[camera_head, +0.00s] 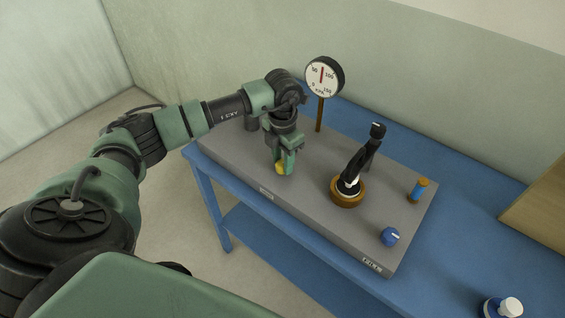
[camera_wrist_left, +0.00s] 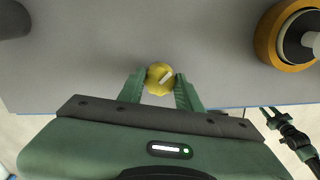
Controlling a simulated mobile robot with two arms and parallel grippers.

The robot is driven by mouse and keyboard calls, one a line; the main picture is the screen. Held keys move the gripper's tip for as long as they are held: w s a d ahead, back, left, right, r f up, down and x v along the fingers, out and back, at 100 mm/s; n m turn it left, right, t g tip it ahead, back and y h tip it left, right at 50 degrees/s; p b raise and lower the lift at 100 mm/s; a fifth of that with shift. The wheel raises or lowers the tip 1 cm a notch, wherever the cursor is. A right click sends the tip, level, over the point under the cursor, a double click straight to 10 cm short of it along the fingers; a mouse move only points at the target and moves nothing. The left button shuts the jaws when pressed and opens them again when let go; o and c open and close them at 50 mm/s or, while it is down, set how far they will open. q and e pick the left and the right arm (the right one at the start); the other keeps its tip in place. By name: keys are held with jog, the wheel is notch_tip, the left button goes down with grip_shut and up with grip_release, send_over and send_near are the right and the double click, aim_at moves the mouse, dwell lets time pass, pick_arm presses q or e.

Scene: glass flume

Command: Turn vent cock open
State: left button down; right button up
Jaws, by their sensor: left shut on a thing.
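A yellow round knob (camera_wrist_left: 154,74) with a white pointer bar stands near the front edge of the grey bench top, and I take it as the vent cock. The bar lies slanted, its right end pointing up and right in the left wrist view. My left gripper (camera_head: 285,170) comes down over the knob from above. In the wrist view its two green fingers (camera_wrist_left: 160,91) sit on either side of the knob, shut on it. In the head view the fingers hide most of the knob (camera_head: 280,169). A dark jointed arm part, apparently my right gripper (camera_wrist_left: 271,116), shows small at lower right.
On the grey slab (camera_head: 232,147) a round gauge (camera_head: 322,77) stands on a post behind the gripper. To the right are a black-handled pump on a brass base (camera_head: 347,199), a blue knob (camera_head: 390,237) and an orange-blue cylinder (camera_head: 418,190). A white-capped blue item (camera_head: 502,308) lies farther right.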

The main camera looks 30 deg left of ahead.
pick_arm(q)
jog(key=n+b, duration=0.1)
jog(key=n, duration=0.3)
jog(key=shift+n, duration=2.6)
jog(key=c, duration=1)
grip_release()
jog(key=shift+o, duration=0.2)
jog(key=shift+r+b, duration=0.15)
jog(key=shift+b, duration=0.15)
notch_tip(320, 180, up, 8)
jog(key=shift+f+b, duration=0.25)
jog(key=shift+b, duration=0.55)
